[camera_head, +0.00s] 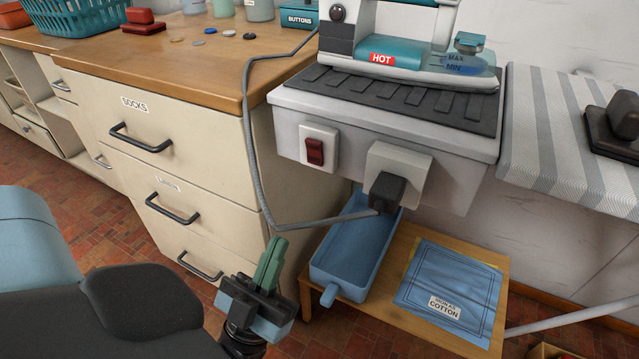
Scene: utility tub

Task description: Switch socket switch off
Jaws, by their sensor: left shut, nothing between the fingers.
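The socket switch (315,151) is a dark red rocker on a white plate, on the front of the grey iron stand, left of the socket. A black plug (386,192) sits in the white socket plate (398,165), with a grey cord running from it. The iron (405,40) stands on the stand's ribbed top and bears a red HOT label. My left gripper (272,262) is below and left of the switch, apart from it, in front of the drawers. Its green fingers are together and empty. My right gripper is not in view.
The grey cord (262,190) hangs in a loop between drawers and stand, just above my left gripper. A blue tub (345,262) and a blue cotton cloth (450,285) lie on a low wooden table. A striped ironing board (545,140) is at right.

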